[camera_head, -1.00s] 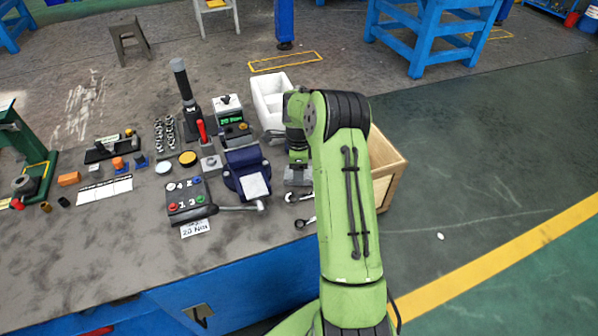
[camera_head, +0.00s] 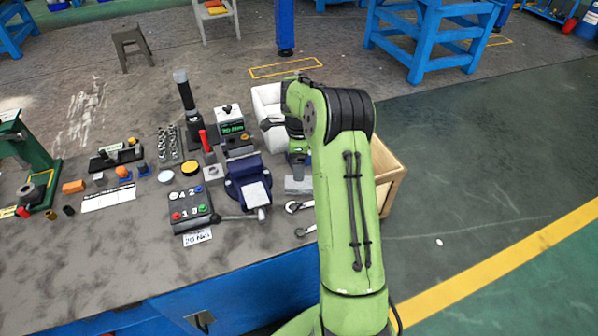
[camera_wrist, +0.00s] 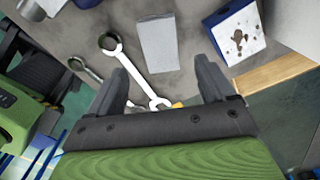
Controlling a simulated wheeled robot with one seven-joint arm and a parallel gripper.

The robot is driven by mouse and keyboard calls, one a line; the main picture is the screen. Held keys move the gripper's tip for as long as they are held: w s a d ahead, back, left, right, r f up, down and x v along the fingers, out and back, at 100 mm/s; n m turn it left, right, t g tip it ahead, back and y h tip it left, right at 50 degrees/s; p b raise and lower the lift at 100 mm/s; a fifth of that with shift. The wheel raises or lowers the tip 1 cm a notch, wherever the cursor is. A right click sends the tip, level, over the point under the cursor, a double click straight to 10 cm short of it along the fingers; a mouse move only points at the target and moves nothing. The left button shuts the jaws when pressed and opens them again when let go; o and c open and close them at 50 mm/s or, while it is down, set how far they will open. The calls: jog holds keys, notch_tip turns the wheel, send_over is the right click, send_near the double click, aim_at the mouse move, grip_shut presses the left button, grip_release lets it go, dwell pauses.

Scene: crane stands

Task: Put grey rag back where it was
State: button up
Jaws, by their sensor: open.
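A flat grey piece, which looks like the grey rag (camera_head: 298,185), lies on the bench left of my arm. It shows in the wrist view (camera_wrist: 158,43) as a pale grey rectangle at upper centre, beyond my fingertips. My gripper (camera_wrist: 161,72) is open, with nothing between its fingers. A large wrench (camera_wrist: 133,65) lies beside the grey piece, partly under the line of the fingers. In the head view the fingertips are mostly hidden by the arm.
A blue block with a stained white face (camera_wrist: 238,38) stands right of the grey piece. A blue vise (camera_head: 243,172), a button box (camera_head: 190,207) and a white bin (camera_head: 266,98) stand nearby. A wooden crate (camera_head: 388,172) is partly behind my arm.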

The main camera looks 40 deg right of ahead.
jog(key=s+a+r+n+t+h, duration=0.1)
jog(key=s+a+r+n, duration=0.4)
jog(key=r, duration=0.5)
jog(key=s+a+r+n+t+h, duration=0.1)
jog(key=s+a+r+n, duration=0.3)
jog(key=a+r+n, duration=0.4)
jog(key=s+a+n+t, duration=0.1)
jog(key=s+a+n, duration=0.2)
jog(key=s, duration=0.3)
jog(key=s+a+n+t+y, duration=0.1)
jog(key=s+a+n, duration=0.1)
jog(key=s+n, duration=0.3)
jog(key=s+a+r+n+t+y, duration=0.1)
jog(key=s+a+n, duration=0.2)
jog(key=s, duration=0.3)
jog(key=shift+s+a+n+t+p, duration=0.3)
jog(key=shift+s+a+n+p, duration=0.1)
jog(key=shift+n, duration=0.3)
jog(key=shift+r, duration=0.1)
